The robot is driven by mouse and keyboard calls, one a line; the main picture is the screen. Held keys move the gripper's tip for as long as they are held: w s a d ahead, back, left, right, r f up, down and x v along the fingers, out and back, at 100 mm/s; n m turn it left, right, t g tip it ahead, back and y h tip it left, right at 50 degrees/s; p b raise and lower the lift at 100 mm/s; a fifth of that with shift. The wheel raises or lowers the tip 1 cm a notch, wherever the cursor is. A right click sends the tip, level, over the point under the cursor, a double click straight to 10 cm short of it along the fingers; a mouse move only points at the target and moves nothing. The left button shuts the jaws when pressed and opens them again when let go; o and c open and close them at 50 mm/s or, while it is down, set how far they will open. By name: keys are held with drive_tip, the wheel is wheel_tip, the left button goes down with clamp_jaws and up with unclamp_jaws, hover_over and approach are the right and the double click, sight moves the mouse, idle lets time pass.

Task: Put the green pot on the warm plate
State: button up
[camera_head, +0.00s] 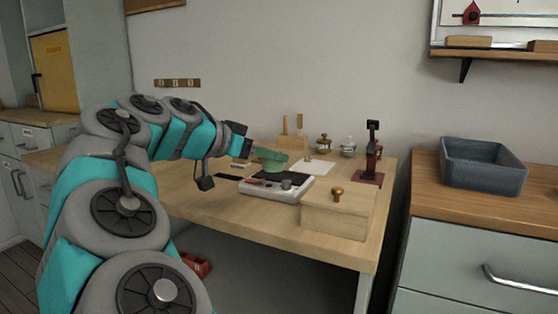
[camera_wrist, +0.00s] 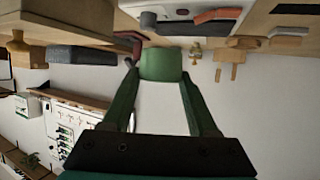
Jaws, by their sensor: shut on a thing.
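The green pot (camera_head: 270,157) is small and sits between the fingers of my gripper (camera_head: 252,153), which is shut on it. In the wrist view the pot (camera_wrist: 160,64) shows between the two fingertips of my gripper (camera_wrist: 160,76). The warm plate (camera_head: 298,194) is a white unit with a dark top and a knob, on the wooden table. The pot is over the back part of its dark top; I cannot tell whether they touch. The wrist view, upside down, shows the white unit (camera_wrist: 180,17) close to the pot.
An orange-red piece (camera_wrist: 218,15) lies at the plate. A wooden box (camera_head: 330,218) with a brass knob stands to its right. Behind are a pale sheet (camera_head: 318,167), two small jars (camera_head: 324,143) and a dark red stand (camera_head: 369,178). A blue-grey bin (camera_head: 483,178) sits on the right counter.

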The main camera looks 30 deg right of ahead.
hover_over(277, 177)
drive_tip(key=shift+w+f+p, duration=0.1)
drive_tip(key=shift+f+p, duration=0.25)
drive_tip(key=shift+p, duration=0.05)
drive_tip(key=shift+f, duration=1.75)
drive_tip(key=shift+f, duration=0.1)
drive_tip(key=o, duration=1.3)
drive_tip(key=shift+r, duration=0.25)
drive_tip(key=shift+a, duration=0.35)
drive_tip(key=v, duration=1.1)
drive_tip(key=shift+s+b, duration=0.2)
drive_tip(key=shift+b, duration=0.15)
drive_tip(key=shift+a, duration=0.1)
